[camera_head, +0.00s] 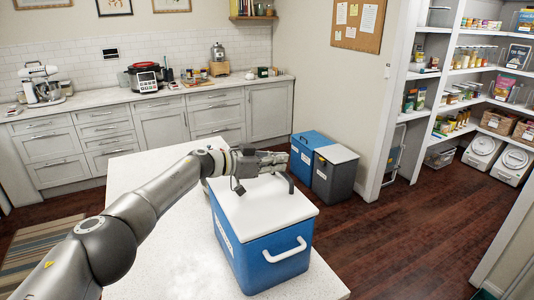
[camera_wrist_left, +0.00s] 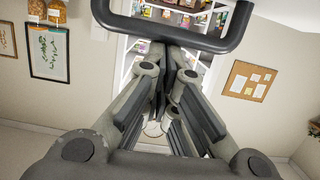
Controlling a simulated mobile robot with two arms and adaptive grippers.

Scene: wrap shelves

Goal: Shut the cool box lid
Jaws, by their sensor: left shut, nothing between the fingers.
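The cool box is a blue chest (camera_head: 262,262) with a white handle on its near side, standing on a white counter. Its white lid (camera_head: 262,209) lies flat across the top, and no gap shows along its near edge. The lid's far edge is partly hidden by my left arm. My left gripper (camera_head: 280,160) is over the far part of the lid, fingers together and empty. Its shut fingers also show in the left wrist view (camera_wrist_left: 172,60). I cannot tell whether it touches the lid. My right gripper is not in view.
A dark curved bar (camera_head: 285,180) shows just below the gripper. The white counter (camera_head: 185,260) has free room left of the box. A blue bin (camera_head: 306,152) and a grey bin (camera_head: 334,178) stand on the floor beyond. Pantry shelves (camera_head: 470,70) are at the right.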

